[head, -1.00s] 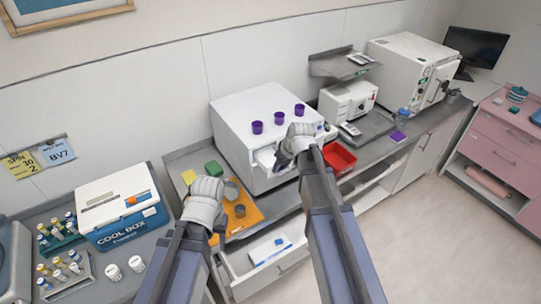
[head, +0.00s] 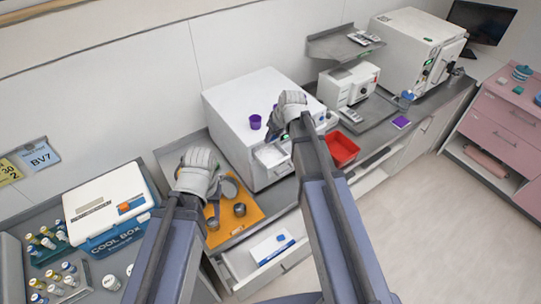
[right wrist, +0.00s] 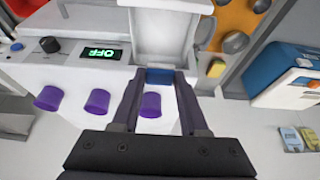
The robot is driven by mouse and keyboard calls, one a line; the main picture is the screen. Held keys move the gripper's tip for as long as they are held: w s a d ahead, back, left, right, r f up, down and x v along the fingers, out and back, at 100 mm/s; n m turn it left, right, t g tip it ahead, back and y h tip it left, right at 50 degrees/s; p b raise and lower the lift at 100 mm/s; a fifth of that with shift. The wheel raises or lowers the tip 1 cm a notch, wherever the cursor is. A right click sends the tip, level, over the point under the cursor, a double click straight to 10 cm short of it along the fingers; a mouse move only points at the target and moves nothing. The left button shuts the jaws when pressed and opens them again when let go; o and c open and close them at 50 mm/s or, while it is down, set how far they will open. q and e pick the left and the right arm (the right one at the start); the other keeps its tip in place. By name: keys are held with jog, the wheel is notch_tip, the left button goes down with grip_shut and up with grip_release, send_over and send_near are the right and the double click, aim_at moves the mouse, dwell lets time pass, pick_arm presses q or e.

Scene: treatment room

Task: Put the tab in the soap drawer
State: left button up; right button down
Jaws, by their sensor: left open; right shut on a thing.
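The white machine (head: 235,99) stands on the counter, with its soap drawer (head: 272,155) pulled out at the front. The drawer also shows in the right wrist view (right wrist: 172,32), just beyond my fingertips. My right gripper (head: 281,130) is above the drawer's back end, at the machine's front top edge. In the right wrist view my right gripper (right wrist: 158,84) is shut on the blue tab (right wrist: 160,75). In the head view the tab is hidden by the gripper. My left gripper (head: 212,194) is open above the orange mat (head: 240,222), beside grey cups.
Purple cups stand on the machine; one (head: 255,122) shows left of my right gripper, and three show in the right wrist view (right wrist: 97,102). A red tray (head: 343,149) lies right of the machine. A cool box (head: 105,205) is at left. A lower drawer (head: 262,262) is open.

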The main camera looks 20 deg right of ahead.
jog(key=shift+s+f, duration=0.15)
jog(key=shift+f, duration=0.05)
jog(key=b, duration=0.6)
send_over(271, 158)
jog(key=s, duration=0.2)
jog(key=f, duration=0.6)
jog(key=shift+w+d, duration=0.2)
notch_tip(271, 158, down, 4)
jog(key=b, duration=0.4)
jog(key=shift+r, duration=0.15)
jog(key=shift+c, duration=2.2)
grip_release()
